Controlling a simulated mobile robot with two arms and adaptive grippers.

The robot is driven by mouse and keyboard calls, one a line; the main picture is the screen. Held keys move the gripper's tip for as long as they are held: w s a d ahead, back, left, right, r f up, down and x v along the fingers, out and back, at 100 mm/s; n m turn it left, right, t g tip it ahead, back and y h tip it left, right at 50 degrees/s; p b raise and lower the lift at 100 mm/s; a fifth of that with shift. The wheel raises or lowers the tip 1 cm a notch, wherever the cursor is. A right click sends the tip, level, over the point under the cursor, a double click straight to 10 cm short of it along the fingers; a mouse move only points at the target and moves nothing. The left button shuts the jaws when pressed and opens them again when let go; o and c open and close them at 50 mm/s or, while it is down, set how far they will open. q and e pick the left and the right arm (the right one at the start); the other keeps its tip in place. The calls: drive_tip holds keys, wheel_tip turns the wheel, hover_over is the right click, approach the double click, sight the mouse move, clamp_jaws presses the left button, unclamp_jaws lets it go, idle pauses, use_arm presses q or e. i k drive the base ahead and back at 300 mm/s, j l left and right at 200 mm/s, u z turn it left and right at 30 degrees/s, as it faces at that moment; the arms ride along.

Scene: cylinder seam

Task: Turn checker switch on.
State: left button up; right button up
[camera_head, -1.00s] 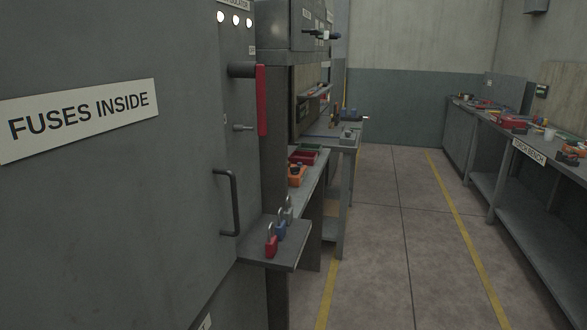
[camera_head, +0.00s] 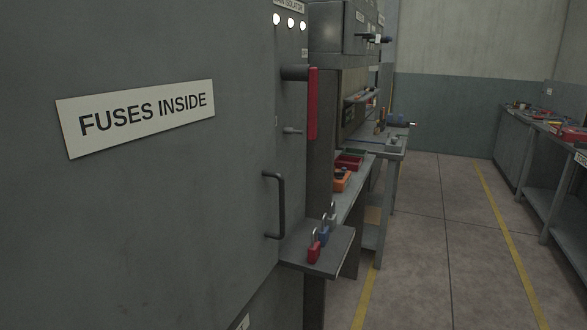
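No checker or checker switch can be made out for certain. A grey cabinet (camera_head: 150,220) with a "FUSES INSIDE" label (camera_head: 140,117) fills the left. Its door has a dark bar handle (camera_head: 281,205). On the narrow panel beside it are a red lever (camera_head: 313,104), pointing down, a small grey knob handle (camera_head: 292,130) and three lit white lamps (camera_head: 290,22) at the top. Neither of my grippers is in view.
A small shelf (camera_head: 318,262) juts out with a red padlock (camera_head: 313,252), a blue padlock (camera_head: 324,234) and a grey one behind. Benches (camera_head: 398,150) with an orange box (camera_head: 341,180) continue behind. Another bench (camera_head: 535,150) stands at right. The floor (camera_head: 440,250) between is clear.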

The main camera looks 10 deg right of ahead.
sight(339, 175)
drive_tip(key=i+l+u, duration=0.25)
drive_tip(key=l+u, duration=0.25)
drive_tip(key=i+l+u, duration=0.1)
drive_tip(key=l+u, duration=0.15)
drive_tip(key=l, duration=0.15)
drive_tip(key=i+l+u, duration=0.2)
drive_tip(key=k+l, duration=0.1)
